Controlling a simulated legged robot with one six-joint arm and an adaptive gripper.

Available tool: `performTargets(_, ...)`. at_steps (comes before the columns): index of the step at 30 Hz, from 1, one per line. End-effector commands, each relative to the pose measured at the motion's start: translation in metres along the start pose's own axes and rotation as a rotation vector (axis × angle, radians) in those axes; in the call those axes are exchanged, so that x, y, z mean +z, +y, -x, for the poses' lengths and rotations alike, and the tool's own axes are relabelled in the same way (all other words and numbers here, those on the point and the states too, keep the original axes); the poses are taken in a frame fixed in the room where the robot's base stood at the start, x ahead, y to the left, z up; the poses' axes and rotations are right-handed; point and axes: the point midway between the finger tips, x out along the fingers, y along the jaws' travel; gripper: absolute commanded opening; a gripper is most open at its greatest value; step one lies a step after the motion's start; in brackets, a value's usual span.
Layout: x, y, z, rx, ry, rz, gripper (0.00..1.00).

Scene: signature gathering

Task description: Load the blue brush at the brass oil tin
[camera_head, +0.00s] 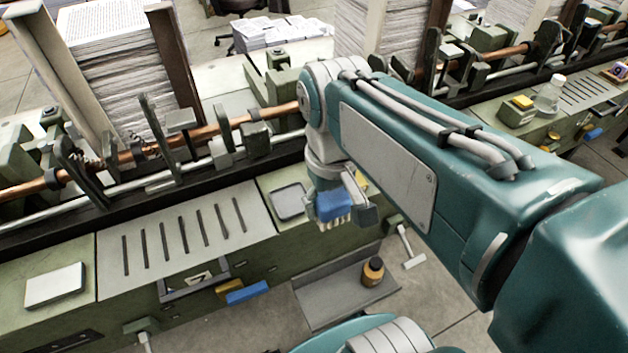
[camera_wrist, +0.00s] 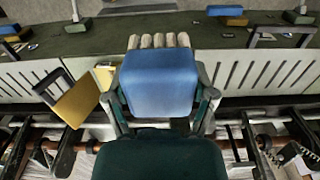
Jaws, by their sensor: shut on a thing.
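My gripper (camera_head: 343,207) is shut on the blue brush (camera_head: 334,206). It holds the brush in front of the green machine, beside a grey pad on its ledge. In the wrist view the brush's blue block (camera_wrist: 158,78) sits between the fingers of my gripper (camera_wrist: 160,98), with pale bristle tufts pointing to the top of the picture. I cannot make out the tin in the wrist view.
The grey shelf (camera_head: 325,296) has free room left of the tin. A copper rod (camera_head: 180,144) with clamps runs behind.

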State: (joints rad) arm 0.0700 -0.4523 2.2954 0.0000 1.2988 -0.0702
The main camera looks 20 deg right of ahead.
Motion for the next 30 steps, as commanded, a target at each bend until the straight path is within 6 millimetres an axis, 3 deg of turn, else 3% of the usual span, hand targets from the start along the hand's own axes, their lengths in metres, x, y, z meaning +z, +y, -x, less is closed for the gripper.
performTargets(7,0.001,0.0,0.0,0.0,0.0,0.0,0.25)
performTargets(8,0.001,0.0,0.0,0.0,0.0,0.0,0.63)
performTargets(9,0.001,0.0,0.0,0.0,0.0,0.0,0.46)
performTargets(10,0.001,0.0,0.0,0.0,0.0,0.0,0.35)
performTargets(17,-0.009,0.004,-0.001,0.0,-0.002,-0.002,0.34)
performTargets(30,-0.11,0.063,-0.029,0.002,-0.003,-0.005,0.34)
